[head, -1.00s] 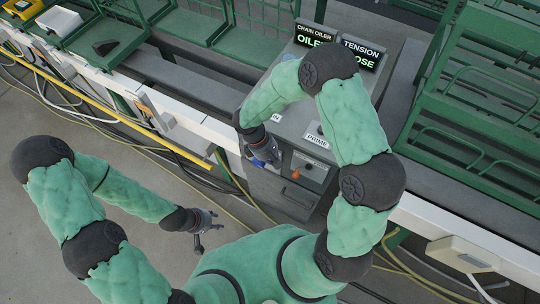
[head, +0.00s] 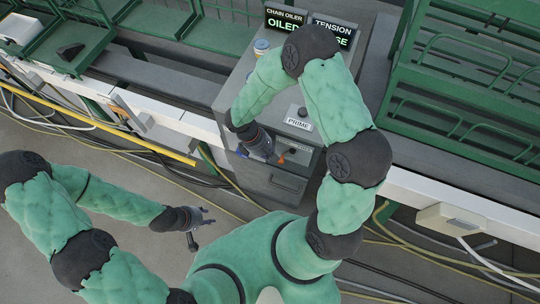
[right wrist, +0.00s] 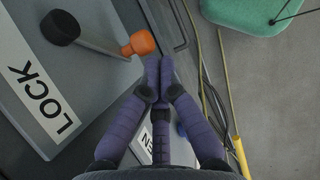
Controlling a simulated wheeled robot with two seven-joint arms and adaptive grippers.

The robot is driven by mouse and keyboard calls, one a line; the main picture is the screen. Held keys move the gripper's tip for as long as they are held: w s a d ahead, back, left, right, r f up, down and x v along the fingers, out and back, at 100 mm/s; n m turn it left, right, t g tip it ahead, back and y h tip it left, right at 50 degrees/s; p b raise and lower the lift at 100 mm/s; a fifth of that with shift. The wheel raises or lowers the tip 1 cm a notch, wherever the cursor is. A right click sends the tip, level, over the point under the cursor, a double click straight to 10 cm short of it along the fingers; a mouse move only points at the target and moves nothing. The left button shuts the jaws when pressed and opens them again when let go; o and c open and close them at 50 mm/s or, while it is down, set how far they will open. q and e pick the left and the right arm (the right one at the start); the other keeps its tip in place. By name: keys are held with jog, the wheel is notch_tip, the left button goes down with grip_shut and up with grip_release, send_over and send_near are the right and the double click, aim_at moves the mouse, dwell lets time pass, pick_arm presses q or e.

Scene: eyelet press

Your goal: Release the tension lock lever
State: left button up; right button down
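The tension lock lever (right wrist: 100,47) shows in the right wrist view, with a dark hub (right wrist: 60,27) and an orange knob (right wrist: 138,43). A LOCK label (right wrist: 38,102) is beside it. The orange knob (head: 281,158) is small in the head view, on the grey cabinet's front (head: 272,183). My right gripper (right wrist: 160,65) has its fingertips drawn together just beside the knob. It holds nothing that I can see, and I cannot tell whether it touches the knob. In the head view it (head: 268,153) is left of the knob. My left gripper (head: 210,214) is open and empty, away from the cabinet.
The TENSION display (head: 334,30) is partly hidden by my right arm; its word ends in "SE". The CHAIN OILER display (head: 285,22) reads OILED. Green racks (head: 470,100) stand at the right. Cables (head: 215,172) lie on the floor below the white rail.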

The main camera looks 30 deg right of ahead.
jog(key=shift+s+d+f+g+h+b, duration=0.15)
jog(key=shift+f+g+h+b, duration=0.15)
jog(key=shift+f+g+h, duration=0.15)
jog(key=s+d+f+g+h+b, duration=0.3)
jog(key=s+g+h, duration=0.1)
jog(key=shift+d+f+g+b, duration=0.25)
jog(key=shift+f+g+b, duration=0.05)
jog(key=shift+g+b, duration=0.05)
dwell(0.9)
jog(key=shift+s, duration=0.15)
jog(key=shift+r, duration=0.15)
dwell(1.5)
jog(key=shift+r+p, duration=0.55)
jog(key=shift+r, duration=0.15)
jog(key=shift+f, duration=0.15)
